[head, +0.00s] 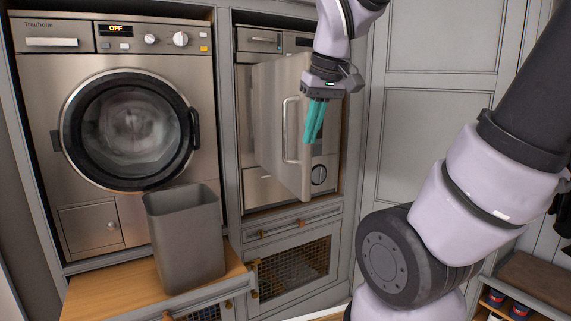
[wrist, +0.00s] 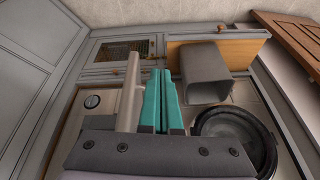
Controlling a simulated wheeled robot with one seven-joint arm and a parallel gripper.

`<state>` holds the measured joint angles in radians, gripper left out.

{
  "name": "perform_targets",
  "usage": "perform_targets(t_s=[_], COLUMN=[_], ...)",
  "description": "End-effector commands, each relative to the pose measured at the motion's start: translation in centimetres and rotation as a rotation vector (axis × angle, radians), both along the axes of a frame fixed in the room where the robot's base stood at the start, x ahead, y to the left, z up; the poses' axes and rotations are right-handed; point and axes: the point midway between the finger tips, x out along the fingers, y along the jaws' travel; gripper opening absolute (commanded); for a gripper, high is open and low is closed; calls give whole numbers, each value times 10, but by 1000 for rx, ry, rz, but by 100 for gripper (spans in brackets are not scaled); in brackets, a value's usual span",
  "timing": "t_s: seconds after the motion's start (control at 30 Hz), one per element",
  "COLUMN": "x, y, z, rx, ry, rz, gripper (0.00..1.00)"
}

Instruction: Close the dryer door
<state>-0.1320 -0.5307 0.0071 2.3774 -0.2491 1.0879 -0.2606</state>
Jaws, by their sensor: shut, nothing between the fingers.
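The dryer (head: 262,186) is the steel machine in the right bay of the cabinet. Its flat door (head: 271,110) stands ajar, swung out, with a vertical bar handle (head: 287,130) on the visible face. In the wrist view the fingers (wrist: 163,88) are close beside the door (wrist: 131,95), which is seen nearly edge-on. I cannot tell whether they touch it. The dryer's knob (wrist: 92,101) shows on the other side of the door.
A washing machine (head: 60,185) with a shut round door (head: 128,130) stands to the left. A grey bin (head: 187,240) stands on a pulled-out wooden shelf (head: 105,291) before it. Mesh-fronted drawers (head: 295,270) lie below the dryer. A low bench (head: 535,275) is at lower right.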

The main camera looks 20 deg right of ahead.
Motion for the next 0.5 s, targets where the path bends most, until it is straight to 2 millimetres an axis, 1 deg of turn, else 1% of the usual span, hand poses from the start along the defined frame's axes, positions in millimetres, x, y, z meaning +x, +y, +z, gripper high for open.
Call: perform_targets(t_s=[0.03,0.1,0.27,0.4,0.5], x=[11,23,56,86,106], y=[6,11,28,51,70], z=[-7,-15,-33,-50,-62], rx=[-80,-198,-455,-670,-804], ry=[64,145,327,488,592], rz=[116,281,653,961,1149], gripper=[0,0,0,0,0])
